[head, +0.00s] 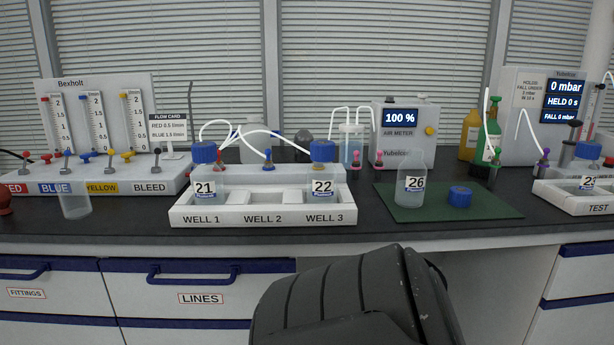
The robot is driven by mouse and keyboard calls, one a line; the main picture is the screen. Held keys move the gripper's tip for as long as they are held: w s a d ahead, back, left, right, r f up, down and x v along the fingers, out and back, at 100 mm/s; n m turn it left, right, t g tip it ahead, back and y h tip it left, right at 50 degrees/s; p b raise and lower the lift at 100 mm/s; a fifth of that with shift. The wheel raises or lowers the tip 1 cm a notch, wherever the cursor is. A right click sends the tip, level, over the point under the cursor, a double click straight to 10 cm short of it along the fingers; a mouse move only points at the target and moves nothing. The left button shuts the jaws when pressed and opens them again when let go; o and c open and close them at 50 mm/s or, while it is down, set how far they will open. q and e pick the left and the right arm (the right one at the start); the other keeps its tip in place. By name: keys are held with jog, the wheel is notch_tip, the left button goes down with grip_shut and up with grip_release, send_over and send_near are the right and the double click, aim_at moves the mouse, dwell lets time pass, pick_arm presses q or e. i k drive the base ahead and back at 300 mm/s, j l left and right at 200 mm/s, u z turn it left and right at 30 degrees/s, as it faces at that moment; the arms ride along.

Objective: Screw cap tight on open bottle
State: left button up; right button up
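An open clear bottle labelled 26 (410,184) stands upright on a dark green mat (478,211). Its neck shows no cap. A blue screw cap (460,196) lies on the same mat, to the right of the bottle and apart from it. Neither of my grippers shows in the head view.
A white rack (263,219) left of the mat holds capped bottles 21 (206,187) and 22 (322,186) with white tubes. An air meter (405,134) stands behind the mat. A TEST tray (597,208) is at right. The bench between rack and mat is clear.

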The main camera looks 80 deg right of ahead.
aim_at(412, 174)
jog(key=z, duration=3.1)
